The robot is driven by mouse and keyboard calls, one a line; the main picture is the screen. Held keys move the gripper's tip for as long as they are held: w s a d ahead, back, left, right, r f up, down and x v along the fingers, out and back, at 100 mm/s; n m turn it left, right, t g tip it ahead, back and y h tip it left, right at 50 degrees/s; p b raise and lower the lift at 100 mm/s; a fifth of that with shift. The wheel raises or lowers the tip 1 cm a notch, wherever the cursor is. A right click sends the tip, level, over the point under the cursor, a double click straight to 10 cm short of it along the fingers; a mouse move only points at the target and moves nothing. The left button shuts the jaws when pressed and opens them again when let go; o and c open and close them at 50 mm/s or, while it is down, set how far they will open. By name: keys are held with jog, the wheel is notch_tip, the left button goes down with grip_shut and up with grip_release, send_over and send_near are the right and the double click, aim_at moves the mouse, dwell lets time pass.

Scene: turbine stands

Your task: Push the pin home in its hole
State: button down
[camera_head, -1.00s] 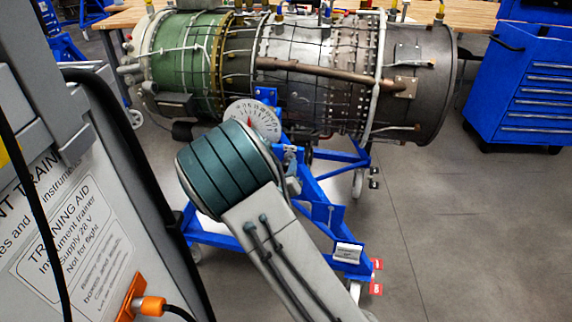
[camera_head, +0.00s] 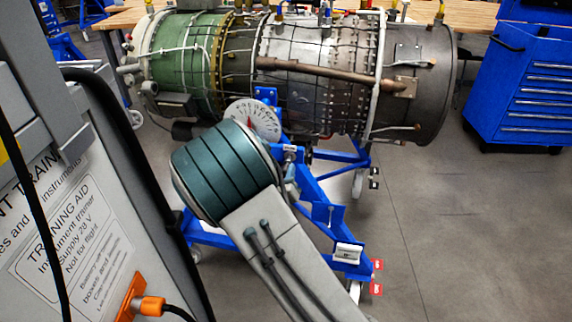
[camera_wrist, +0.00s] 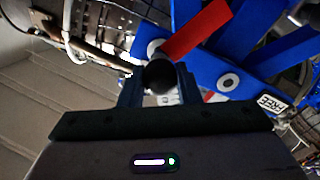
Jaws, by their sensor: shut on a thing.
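In the wrist view my gripper (camera_wrist: 160,88) is shut on the pin's round black knob (camera_wrist: 160,76), with one dark finger on each side of it. The knob lies against or just in front of the blue stand frame (camera_wrist: 143,42); I cannot tell the gap. The pin's shank and its hole are hidden behind the knob, so its depth does not show. In the head view my arm hides the gripper and the pin. The blue stand (camera_head: 318,190) shows beyond my arm, below the engine.
A red strip (camera_wrist: 197,30) lies close above the knob, and a FREE label (camera_wrist: 271,103) is at right. The turbine engine (camera_head: 310,45) rests above the stand. A grey training cabinet (camera_head: 60,230) stands close at left, a blue tool chest (camera_head: 535,95) at right. Floor at right is clear.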

jog(key=shift+v, duration=2.95)
